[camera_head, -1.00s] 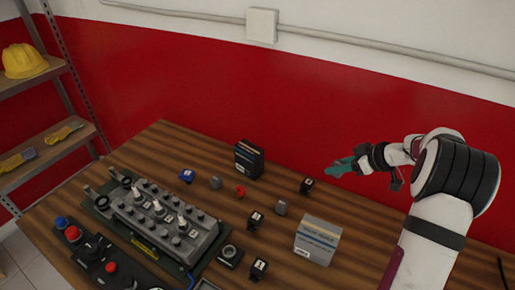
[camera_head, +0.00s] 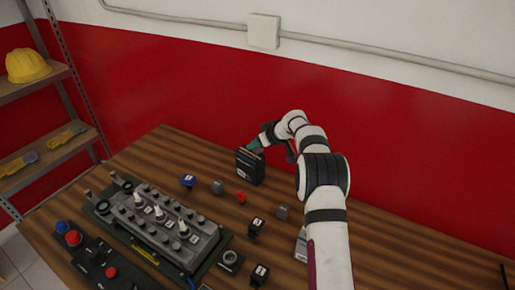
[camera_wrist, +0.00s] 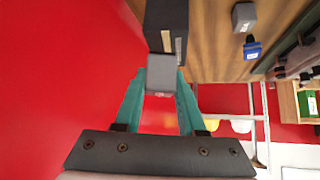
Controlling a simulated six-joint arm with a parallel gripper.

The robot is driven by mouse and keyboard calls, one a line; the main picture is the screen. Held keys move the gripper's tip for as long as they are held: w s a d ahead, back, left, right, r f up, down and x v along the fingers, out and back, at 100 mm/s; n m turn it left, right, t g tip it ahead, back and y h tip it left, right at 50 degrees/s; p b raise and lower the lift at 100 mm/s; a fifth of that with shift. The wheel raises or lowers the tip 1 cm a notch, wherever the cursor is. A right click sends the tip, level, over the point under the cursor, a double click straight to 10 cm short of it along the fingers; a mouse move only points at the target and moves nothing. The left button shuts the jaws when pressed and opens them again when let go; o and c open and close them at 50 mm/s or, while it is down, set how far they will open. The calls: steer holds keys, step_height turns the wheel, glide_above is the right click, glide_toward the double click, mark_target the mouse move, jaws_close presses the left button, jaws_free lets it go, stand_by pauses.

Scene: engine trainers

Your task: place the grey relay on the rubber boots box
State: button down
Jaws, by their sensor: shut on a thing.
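My gripper (camera_wrist: 161,85) is shut on a grey relay (camera_wrist: 162,72), a small block between its teal fingertips. In the head view my gripper (camera_head: 252,146) is at the top of an upright dark box (camera_head: 250,168) at the back of the table; the held relay cannot be made out there. In the wrist view the relay overlaps the near end of the dark box (camera_wrist: 166,22); I cannot tell whether they touch. A pale box (camera_head: 301,245) is mostly hidden behind my arm. Neither box's lettering can be read, so I cannot tell which is the rubber boots box.
Two other grey blocks (camera_head: 217,187) (camera_head: 283,212), a blue relay (camera_head: 188,181), a red part (camera_head: 241,198) and black relays (camera_head: 256,227) stand on the table. The engine trainer (camera_head: 160,222) fills the front left. A red wall (camera_head: 200,90) is close behind the dark box.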

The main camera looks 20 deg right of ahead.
steer(key=shift+f, duration=0.95)
steer(key=shift+f, duration=0.1)
steer(key=c, duration=0.5)
jaws_free()
